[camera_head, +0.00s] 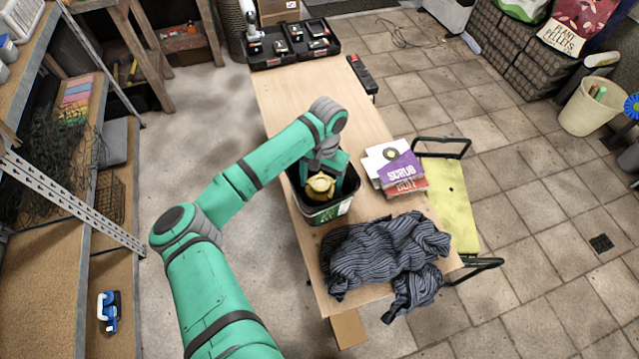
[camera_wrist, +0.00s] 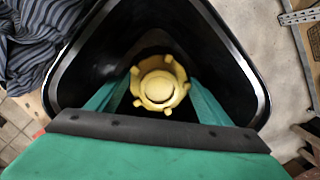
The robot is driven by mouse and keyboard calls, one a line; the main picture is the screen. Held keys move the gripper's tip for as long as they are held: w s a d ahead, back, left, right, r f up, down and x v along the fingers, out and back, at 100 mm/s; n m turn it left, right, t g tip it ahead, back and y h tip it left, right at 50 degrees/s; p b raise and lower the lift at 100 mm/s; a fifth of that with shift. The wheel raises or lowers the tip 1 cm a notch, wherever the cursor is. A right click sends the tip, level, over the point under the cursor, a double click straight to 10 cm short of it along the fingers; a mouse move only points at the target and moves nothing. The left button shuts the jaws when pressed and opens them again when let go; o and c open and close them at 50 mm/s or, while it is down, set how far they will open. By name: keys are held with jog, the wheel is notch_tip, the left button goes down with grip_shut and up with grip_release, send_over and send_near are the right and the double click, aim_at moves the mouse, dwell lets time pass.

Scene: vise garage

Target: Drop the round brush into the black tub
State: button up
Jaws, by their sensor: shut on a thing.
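The round brush (camera_wrist: 159,84) is yellow with a lobed round top. It sits between the two green fingers of my gripper (camera_wrist: 157,96) in the wrist view, and my gripper is shut on it. In the head view the brush (camera_head: 319,187) shows at the mouth of the black tub (camera_head: 316,217), inside its rim. The tub stands upright on the wooden table, and its dark walls (camera_wrist: 105,50) surround the brush and fingers in the wrist view. The brush's underside and the tub's floor are hidden, so I cannot tell whether they touch.
A striped dark cloth (camera_head: 380,255) lies on the table (camera_head: 290,100) in front of the tub. Several boxes or books (camera_head: 397,168) lie to its right. A black tool tray (camera_head: 292,45) is at the far end. The table between that tray and the tub is clear.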

aim_at(323, 180)
jog(key=shift+f, duration=0.6)
jog(key=o, duration=1.3)
jog(key=shift+r, duration=0.1)
jog(key=r, duration=0.4)
jog(key=w+r, duration=0.1)
jog(key=r, duration=0.3)
jog(key=d+r, duration=0.1)
jog(key=r, duration=0.4)
jog(key=shift+w, duration=0.3)
jog(key=shift+w, duration=0.1)
jog(key=shift+a, duration=0.2)
